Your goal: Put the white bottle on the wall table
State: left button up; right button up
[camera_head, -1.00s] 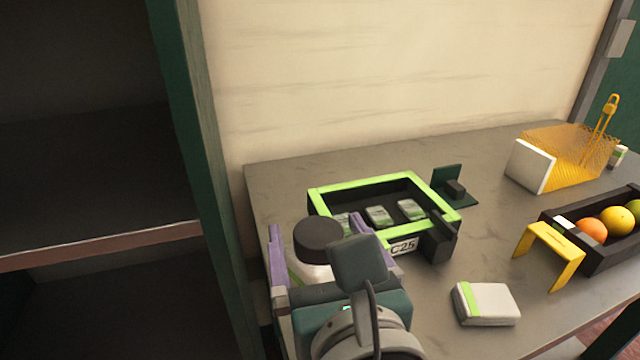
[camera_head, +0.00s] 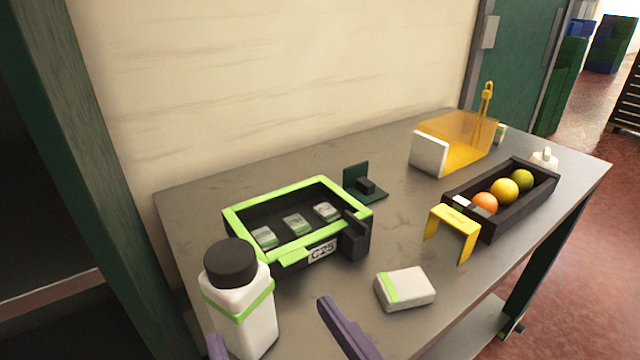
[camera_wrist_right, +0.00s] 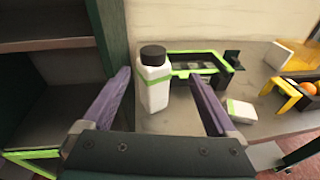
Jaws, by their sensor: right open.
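The white bottle (camera_head: 245,318) has a dark cap and a green band. It stands upright on the near left part of the grey wall table (camera_head: 405,225). In the right wrist view the bottle (camera_wrist_right: 154,95) appears between and beyond the fingertips, with its base on the tabletop. My right gripper (camera_head: 272,324) has purple fingers, which show at the bottom of the head view. It is open and empty, with visible gaps to the bottle in the right wrist view (camera_wrist_right: 160,79). My left gripper is not in view.
A green-rimmed bin (camera_head: 232,222) with several small packs stands just behind the bottle. A white box (camera_head: 408,290), yellow stand (camera_head: 456,222), fruit tray (camera_head: 505,220) and yellow basket (camera_head: 460,142) are farther right. A dark green shelf post (camera_head: 85,170) rises left of the table.

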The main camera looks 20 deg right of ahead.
jog(key=d+f+m+g+h, duration=0.3)
jog(key=d+m+g+h, duration=0.25)
jog(key=d+m, duration=1)
jog(key=s+f+m+g+y, duration=0.2)
jog(key=s+m+g, duration=0.4)
jog(key=m, duration=1.3)
jog(key=s+y, duration=0.1)
jog(key=s, duration=0.3)
jog(key=shift+s+a+m+g, duration=0.25)
jog(key=shift+s+m+g, duration=0.1)
jog(key=shift+s, duration=0.05)
